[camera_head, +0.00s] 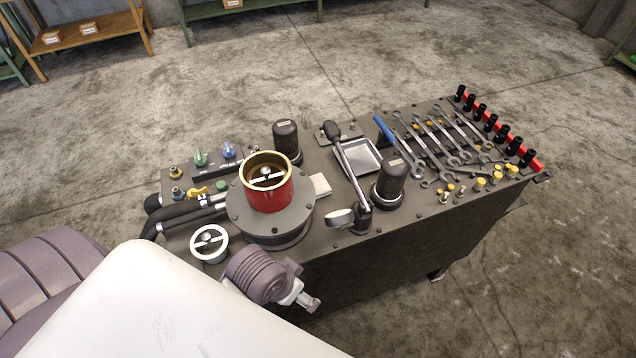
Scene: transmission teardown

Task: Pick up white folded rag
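A small off-white flat piece (320,185), which looks like the folded rag, lies on the dark workbench top (325,240). It sits just right of the round grey flange, which hides part of its left side. My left gripper (309,301) is at the near edge of the bench, below and left of the rag in the picture and clear of it. It is small and seen from behind its wrist, so I cannot tell whether its fingers are open or shut. My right gripper is not in view.
A red cylinder with a brass rim (268,190) stands on the flange (245,212). Wrenches (437,140) and black-handled tools (492,122) lie farther right.

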